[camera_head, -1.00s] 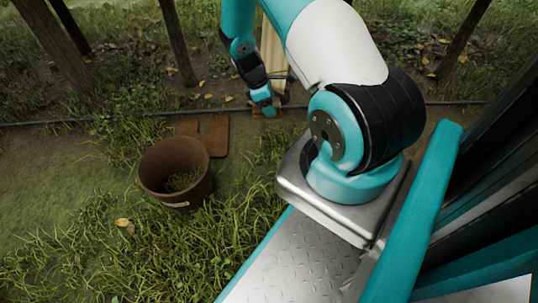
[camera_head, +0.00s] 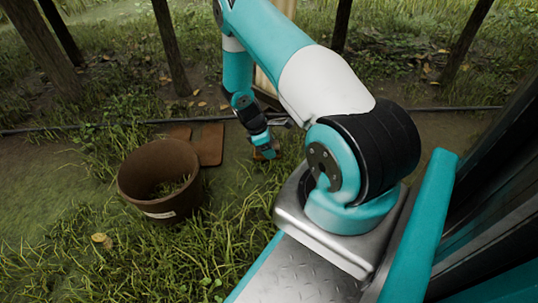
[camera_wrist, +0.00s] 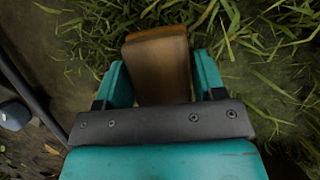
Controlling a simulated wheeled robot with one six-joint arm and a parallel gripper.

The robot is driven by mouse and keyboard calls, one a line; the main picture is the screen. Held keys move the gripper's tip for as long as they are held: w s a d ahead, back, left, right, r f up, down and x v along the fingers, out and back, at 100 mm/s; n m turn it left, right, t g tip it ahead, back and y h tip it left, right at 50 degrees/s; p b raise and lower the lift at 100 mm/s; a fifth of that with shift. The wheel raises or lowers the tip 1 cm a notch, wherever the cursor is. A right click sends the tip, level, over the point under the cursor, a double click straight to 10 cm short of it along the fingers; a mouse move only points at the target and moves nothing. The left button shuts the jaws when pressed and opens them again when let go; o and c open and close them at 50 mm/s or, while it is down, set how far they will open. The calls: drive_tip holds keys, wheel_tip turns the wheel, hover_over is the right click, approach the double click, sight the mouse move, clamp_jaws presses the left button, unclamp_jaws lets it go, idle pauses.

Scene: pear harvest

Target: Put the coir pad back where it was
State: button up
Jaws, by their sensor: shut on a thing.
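My gripper (camera_wrist: 161,72) is shut on a brown block-shaped pad, which looks like the coir pad (camera_wrist: 156,52). Its smooth-looking, lighter end edge sticks out past the teal fingers in the wrist view. In the head view my gripper (camera_head: 264,146) points down at the end of the arm, low over the grass. Only a small orange-brown bit of the pad (camera_head: 266,153) shows there. Whether the pad touches the ground is hard to tell.
A rusty brown pot (camera_head: 158,204) with grass in it stands left of my gripper. Behind it lie flat reddish-brown slabs (camera_head: 211,143). A dark hose (camera_head: 105,125) crosses the ground behind. Wooden posts (camera_head: 171,48) stand farther back. Grass lies between pot and base.

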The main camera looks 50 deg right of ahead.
wheel_tip(320, 180, down, 3)
drive_tip(key=shift+r+b, duration=0.15)
drive_tip(key=shift+b, duration=0.35)
drive_tip(key=shift+c, duration=0.3)
drive_tip(key=shift+r, duration=0.15)
drive_tip(key=shift+c, duration=0.4)
drive_tip(key=o, duration=1)
drive_tip(key=shift+o, duration=0.2)
drive_tip(key=p+v, duration=0.8)
drive_tip(key=v, duration=0.3)
drive_tip(key=shift+r+p, duration=0.2)
drive_tip(key=shift+p, duration=0.2)
drive_tip(key=shift+w+a+r, duration=0.15)
drive_tip(key=shift+w+r, duration=0.05)
drive_tip(key=shift+r, duration=0.2)
drive_tip(key=w+a+r+m+t+y, duration=0.1)
drive_tip(key=w+a+r+t+y, duration=0.2)
drive_tip(key=a+r, duration=1.9)
drive_tip(key=s+a+r+y, duration=0.2)
drive_tip(key=s+a+r, duration=0.5)
drive_tip(key=s, duration=0.3)
drive_tip(key=s+a+r+y, duration=0.2)
drive_tip(key=s+a+r, duration=0.5)
drive_tip(key=s+r, duration=0.3)
drive_tip(key=shift+s, duration=0.65)
